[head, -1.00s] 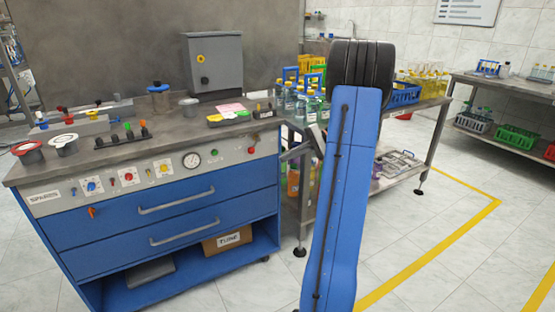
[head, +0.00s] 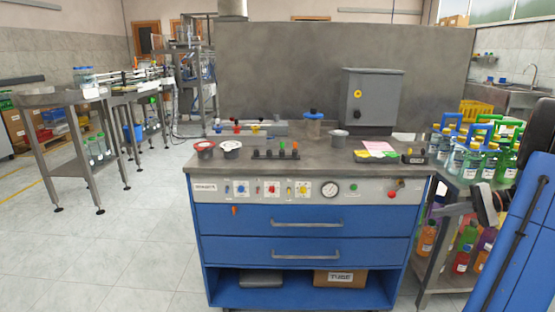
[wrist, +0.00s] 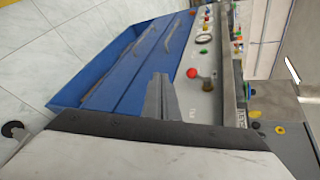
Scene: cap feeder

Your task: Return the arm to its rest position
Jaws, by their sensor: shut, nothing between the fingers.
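My gripper (head: 487,205) shows at the right of the head view, by the right end of the blue workbench. In the wrist view its grey fingers (wrist: 160,95) are together with nothing between them. They point toward the bench's front panel, near a red knob (wrist: 193,73). My blue arm fills the right edge of the head view, partly cut off. I cannot tell the exact gap between my gripper and the bench.
The blue workbench (head: 304,221) stands ahead, with cups, colored valves and a grey box (head: 371,97) on top. A side table with bottles (head: 474,160) stands to the right, behind my arm. A conveyor table (head: 90,94) is at left. Floor left of the bench is clear.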

